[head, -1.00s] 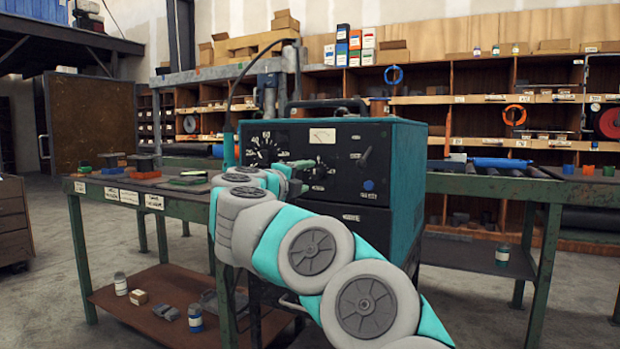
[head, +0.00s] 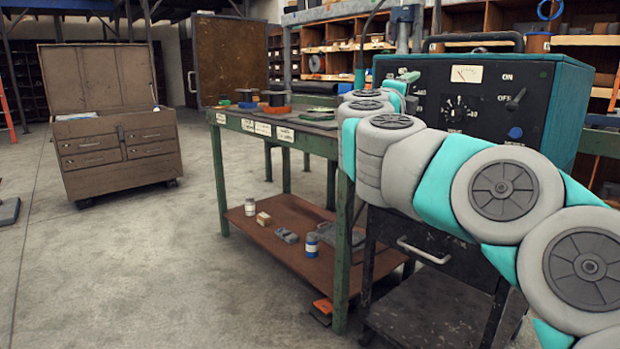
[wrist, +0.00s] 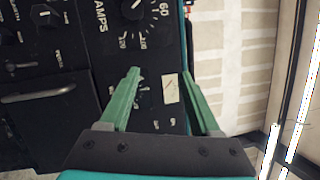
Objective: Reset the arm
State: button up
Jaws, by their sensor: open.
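My gripper (wrist: 160,80) shows in the wrist view as two green fingers spread apart, with nothing between them. Behind the fingers is the dark front panel of the teal machine (wrist: 40,60), with its dials and a pale meter. I cannot tell whether the fingertips touch the panel. In the head view my arm reaches from the lower right toward the left part of the machine (head: 560,90). Only a small green part of the gripper shows there, beyond the wrist, and the arm hides part of the panel.
A green workbench (head: 270,128) with spools and tools stands left of the machine; small items sit on its lower shelf (head: 300,225). A brown tool chest (head: 115,150) with its lid up stands at the far left. The floor (head: 130,270) between is clear.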

jog(key=s+a+r+n+t+y, duration=0.1)
jog(key=s+a+n+t+y, duration=0.1)
jog(key=a+n+y, duration=0.6)
jog(key=s+a+r+n+t+y, duration=0.1)
jog(key=s+a+n+t+y, duration=0.15)
jog(key=a+n+y, duration=0.7)
jog(key=s+a+f+n+g+y, duration=0.1)
jog(key=s+a+f+n+g, duration=0.2)
jog(key=a+f, duration=0.25)
jog(key=s+a+f+n+g+y, duration=0.1)
jog(key=s+a+f+n+g, duration=0.25)
jog(key=f, duration=0.35)
jog(key=s+d+f+n+g+h+p, duration=0.1)
jog(key=s+d+f+n+g+h, duration=0.2)
jog(key=s+f, duration=0.7)
jog(key=s+d+f+n+g, duration=0.15)
jog(key=s+f+g, duration=0.4)
jog(key=f, duration=0.85)
jog(key=s+d+f+g+h, duration=0.1)
jog(key=s+d+f+g, duration=0.1)
jog(key=s, duration=0.5)
jog(key=s+d+f+g+h, duration=0.2)
jog(key=s+d+f, duration=0.2)
jog(key=s+d, duration=0.2)
jog(key=s+d+f+m+g+h, duration=0.1)
jog(key=s+d+f+g, duration=0.2)
jog(key=s, duration=0.5)
jog(key=shift+s+d+f, duration=0.4)
jog(key=shift+d+f, duration=0.2)
jog(key=shift+d, duration=0.4)
